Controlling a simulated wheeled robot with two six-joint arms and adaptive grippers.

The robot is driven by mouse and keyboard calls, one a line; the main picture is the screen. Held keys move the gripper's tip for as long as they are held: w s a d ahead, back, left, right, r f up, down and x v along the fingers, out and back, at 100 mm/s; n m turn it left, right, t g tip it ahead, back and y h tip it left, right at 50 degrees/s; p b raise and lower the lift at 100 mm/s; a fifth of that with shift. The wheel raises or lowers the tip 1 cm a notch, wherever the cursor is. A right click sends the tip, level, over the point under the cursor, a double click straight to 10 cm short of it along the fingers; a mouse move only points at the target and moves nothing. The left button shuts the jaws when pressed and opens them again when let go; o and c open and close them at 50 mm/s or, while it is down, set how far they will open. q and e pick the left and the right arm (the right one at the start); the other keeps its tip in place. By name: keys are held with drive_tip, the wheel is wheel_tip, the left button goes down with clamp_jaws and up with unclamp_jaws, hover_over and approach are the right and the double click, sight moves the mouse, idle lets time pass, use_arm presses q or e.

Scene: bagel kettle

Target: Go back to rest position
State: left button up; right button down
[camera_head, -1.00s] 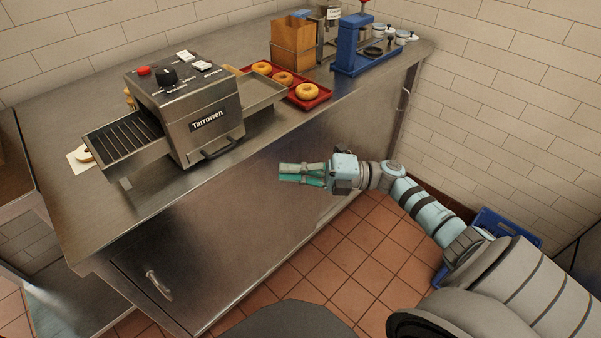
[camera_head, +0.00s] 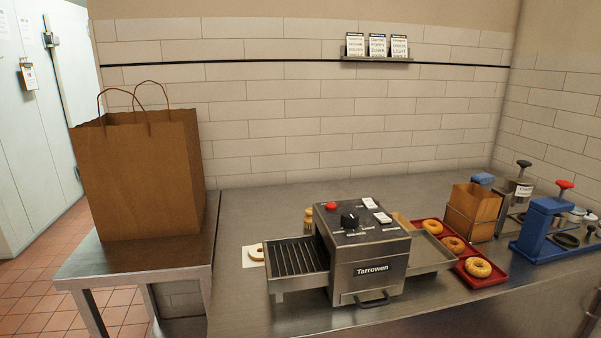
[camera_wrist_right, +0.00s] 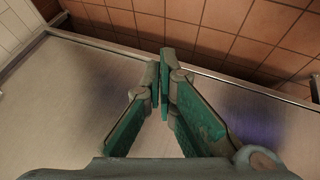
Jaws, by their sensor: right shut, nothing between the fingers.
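My right gripper (camera_wrist_right: 162,82) shows in the right wrist view. Its green fingers meet at the tips and hold nothing. It is over a grey metal surface (camera_wrist_right: 70,100), with brown floor tiles (camera_wrist_right: 230,30) beyond the metal edge. In the head view neither of my arms shows. My left gripper is in neither view.
A steel counter (camera_head: 240,212) holds a Tarrowen conveyor toaster (camera_head: 370,270), a red tray (camera_head: 495,281) of bagels (camera_head: 478,267), a brown box (camera_head: 472,208) and a blue press (camera_head: 540,225). A large paper bag (camera_head: 140,180) stands on a side table (camera_head: 190,252) at left.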

drive_tip(key=s+a+f+m+g+y+p, duration=0.1)
drive_tip(key=s+a+f+g, duration=0.1)
drive_tip(key=s+a, duration=0.6)
drive_tip(key=s+a+f+m+g+y+p, duration=0.1)
drive_tip(key=s+a+f+g, duration=0.1)
drive_tip(key=s+a, duration=0.6)
drive_tip(key=s+f, duration=0.1)
drive_tip(key=s, duration=0.3)
drive_tip(key=shift+a+f+g, duration=0.25)
drive_tip(key=shift+g, duration=0.15)
drive_tip(key=shift+s, duration=0.1)
